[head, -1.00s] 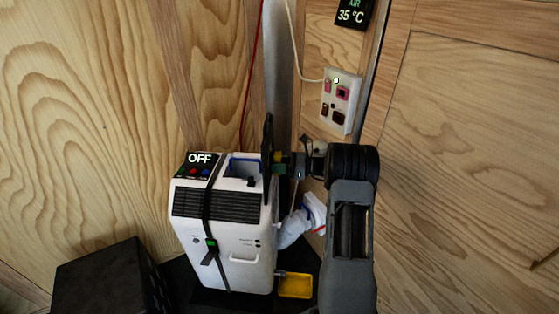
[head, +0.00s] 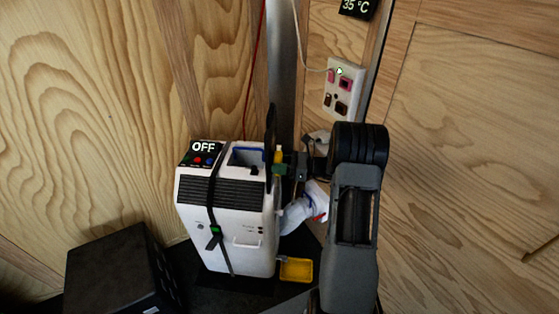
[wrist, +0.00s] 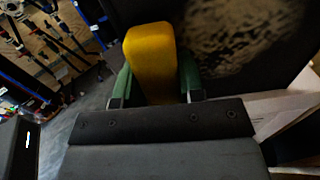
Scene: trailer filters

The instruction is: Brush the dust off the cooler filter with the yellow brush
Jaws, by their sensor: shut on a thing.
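My gripper (head: 280,168) is shut on the yellow brush (wrist: 152,55); its green fingers sit on both sides of it in the wrist view. In the head view the brush (head: 278,155) is a small yellow patch. A dark upright panel (head: 270,135), apparently the cooler filter, stands edge-on at the cooler's right side. In the wrist view the panel (wrist: 240,40) carries a pale, speckled dust patch, right of the brush. I cannot tell whether the brush touches it. The white cooler (head: 215,235) shows "OFF" and has a black strap.
A yellow tray (head: 297,270) lies on the floor by the cooler. A black box (head: 115,272) stands at left. A wall socket panel (head: 343,90) and a white hose (head: 298,213) are near my arm. Wooden walls close in behind and at right.

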